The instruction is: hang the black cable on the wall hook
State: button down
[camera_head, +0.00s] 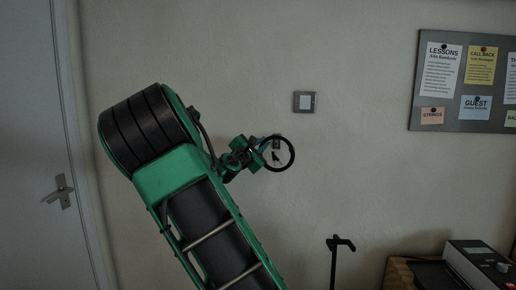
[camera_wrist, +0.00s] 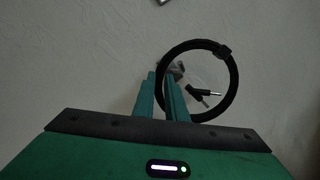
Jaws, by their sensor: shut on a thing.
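The black cable (camera_head: 294,154) is a coiled ring held up close to the wall, with its plug ends (camera_wrist: 205,93) dangling inside the loop. My gripper (camera_head: 260,155) is shut on the ring's left side; its green fingers (camera_wrist: 162,94) show in the wrist view. A small grey fitting, apparently the wall hook (camera_head: 276,139), shows at the ring's top in the head view. In the wrist view the hook (camera_wrist: 177,68) appears at the ring's upper left, partly behind the cable and fingers. I cannot tell whether the ring is around the hook or touching it.
A square wall switch (camera_head: 305,102) sits above and right of the ring. A grey notice board (camera_head: 423,88) hangs at the right. A black stand (camera_head: 338,243) and a table with a device (camera_head: 478,262) are below right. A door (camera_head: 35,150) is at the left.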

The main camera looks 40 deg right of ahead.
aim_at(261, 144)
jog(key=shift+w+d, duration=1.1)
jog(key=shift+d, duration=0.25)
jog(key=shift+w+d+f, duration=0.15)
jog(key=shift+f, duration=0.05)
jog(key=shift+w+d+f, duration=0.15)
jog(key=shift+d+f, duration=0.05)
jog(key=shift+f, duration=0.25)
jog(key=shift+w+d+f, duration=0.15)
jog(key=shift+f, duration=0.3)
jog(key=shift+f, duration=0.2)
jog(key=c, duration=1.7)
grip_release()
jog(key=shift+a, duration=0.1)
